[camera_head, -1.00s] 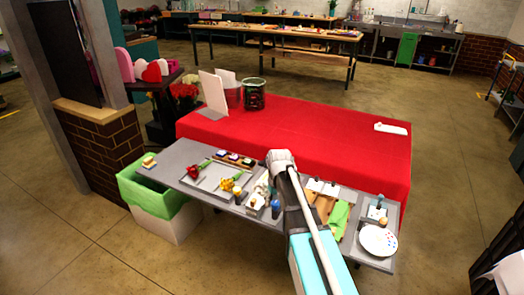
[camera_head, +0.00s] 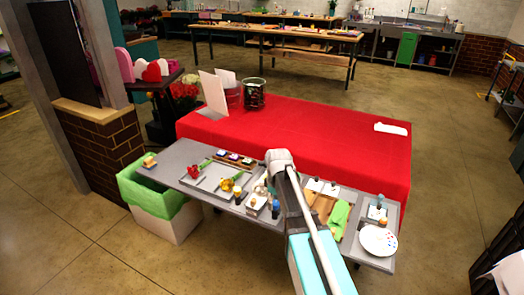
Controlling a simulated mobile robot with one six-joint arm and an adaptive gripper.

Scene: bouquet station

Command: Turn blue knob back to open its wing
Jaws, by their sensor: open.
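A small dark post with a blue cap (camera_head: 276,205) stands at the front edge of the grey table (camera_head: 185,153), just left of my arm. It may be the blue knob, but it is too small to be sure. Another small dark, bluish post (camera_head: 380,200) stands further right on a pale plate. I cannot make out a wing at either one. My arm reaches up from the bottom over the middle of the table. My gripper is not clearly visible; the arm's bend covers that area, with pale parts just left of it.
A tray (camera_head: 208,181) with flowers lies on the left of the table. A green cloth (camera_head: 339,217) and a round white palette (camera_head: 378,240) lie on the right. A green-lined bin (camera_head: 150,195) stands at the left end. A red-covered table (camera_head: 320,135) stands behind.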

